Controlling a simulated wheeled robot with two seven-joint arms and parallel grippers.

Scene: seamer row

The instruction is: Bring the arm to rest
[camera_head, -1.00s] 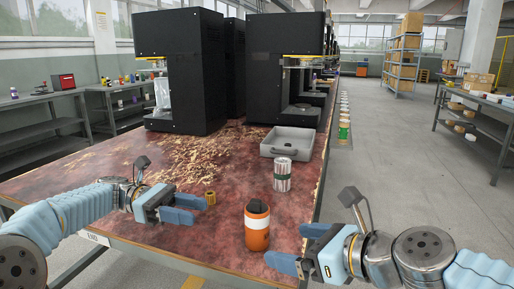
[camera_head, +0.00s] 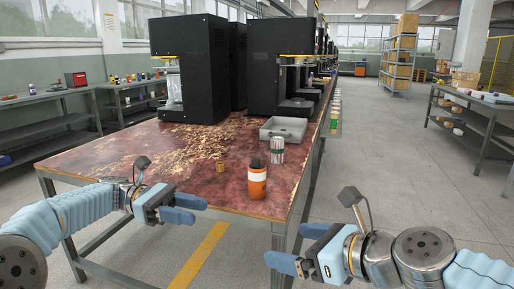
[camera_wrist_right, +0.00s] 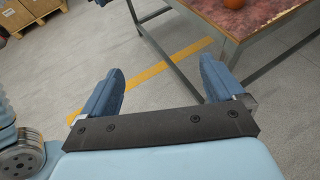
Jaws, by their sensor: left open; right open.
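My left gripper (camera_head: 182,208) is open and empty, in front of the table's near edge at the left of the head view. My right gripper (camera_head: 288,264) is open and empty, lower right of the table corner. In the right wrist view its two blue fingers (camera_wrist_right: 162,88) stand wide apart with only floor between them. Both arms are clear of the objects on the table.
The worn red table (camera_head: 190,172) holds an orange bottle (camera_head: 257,184), a can (camera_head: 277,152), a small brass-coloured piece (camera_head: 219,166), a grey tray (camera_head: 284,128) and black machines (camera_head: 190,70). A yellow floor line (camera_head: 200,256) runs below. The aisle floor (camera_head: 380,150) at right is free.

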